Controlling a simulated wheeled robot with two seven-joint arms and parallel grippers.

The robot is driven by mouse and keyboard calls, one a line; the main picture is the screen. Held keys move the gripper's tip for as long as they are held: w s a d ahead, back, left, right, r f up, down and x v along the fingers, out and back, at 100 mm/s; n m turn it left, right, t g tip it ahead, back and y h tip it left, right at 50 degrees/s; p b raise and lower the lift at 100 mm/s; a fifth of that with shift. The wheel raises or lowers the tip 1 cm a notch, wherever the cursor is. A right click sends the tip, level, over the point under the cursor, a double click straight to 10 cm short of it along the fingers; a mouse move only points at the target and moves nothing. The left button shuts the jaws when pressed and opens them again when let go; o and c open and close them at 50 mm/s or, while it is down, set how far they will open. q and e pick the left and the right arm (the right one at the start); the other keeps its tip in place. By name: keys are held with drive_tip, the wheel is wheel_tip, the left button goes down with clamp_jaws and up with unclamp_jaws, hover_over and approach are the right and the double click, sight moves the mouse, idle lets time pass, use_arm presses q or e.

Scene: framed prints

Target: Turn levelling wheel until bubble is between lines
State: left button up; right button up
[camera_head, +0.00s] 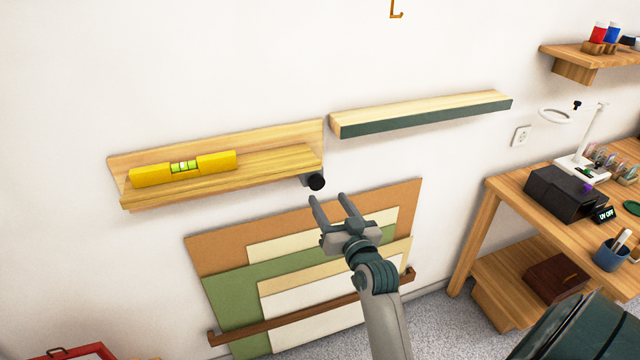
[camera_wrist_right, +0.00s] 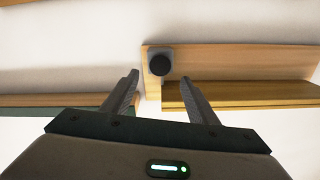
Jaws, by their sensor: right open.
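The black levelling wheel (camera_head: 317,181) sits at the right end of the wooden ledge (camera_head: 225,185) on the wall. A yellow spirit level (camera_head: 150,175) lies on this ledge, its green vial (camera_head: 184,166) facing out. The bubble is too small to place surely against the lines. My right gripper (camera_head: 328,199) is open and empty, just below the wheel in the head view. In the right wrist view the wheel (camera_wrist_right: 161,60) shows beyond and between the open fingertips (camera_wrist_right: 163,78), apart from them. My left gripper is not in view.
A green-fronted shelf (camera_head: 425,117) is on the wall right of the ledge. Boards (camera_head: 225,260) lean below, behind a brown rail (camera_head: 310,305). A workbench (camera_head: 515,205) with a black box (camera_head: 565,193) stands at right. The wall above the ledge is mostly clear.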

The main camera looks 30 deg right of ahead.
sight(318, 184)
drive_tip(key=p+x, duration=0.1)
drive_tip(key=x, duration=0.6)
drive_tip(key=shift+w, duration=0.25)
drive_tip(key=shift+c, duration=0.5)
drive_tip(key=c, duration=1)
